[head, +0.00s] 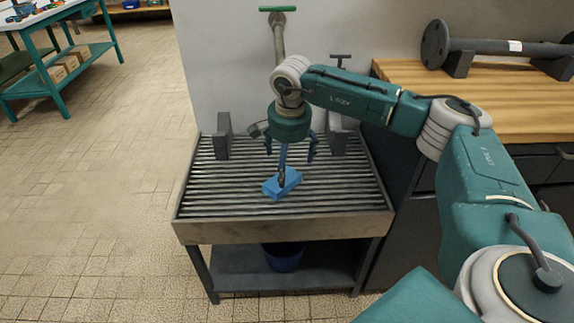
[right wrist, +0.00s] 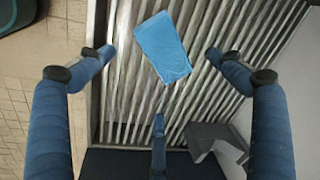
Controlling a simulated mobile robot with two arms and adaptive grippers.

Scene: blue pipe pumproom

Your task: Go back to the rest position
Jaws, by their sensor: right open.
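My right gripper (head: 289,156) is over the slatted grey rack table (head: 283,228), pointing down. Its three blue fingers are spread and nothing is between them. The gripper also shows in the right wrist view (right wrist: 160,62), with its fingers apart. A flat blue block (head: 292,180) lies on the slats below the gripper, and one finger partly covers it in the head view. In the right wrist view the whole blue block (right wrist: 163,48) lies on the slats, with a gap between it and the fingertips. My left gripper is not in view.
Two grey supports, left (head: 223,136) and right (head: 337,134), stand on the rack's back part. A dark bucket (head: 283,257) is on its lower shelf. A wooden bench (head: 525,105) bearing a flanged pipe (head: 500,47) is at right. The tiled floor (head: 110,170) at left is clear.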

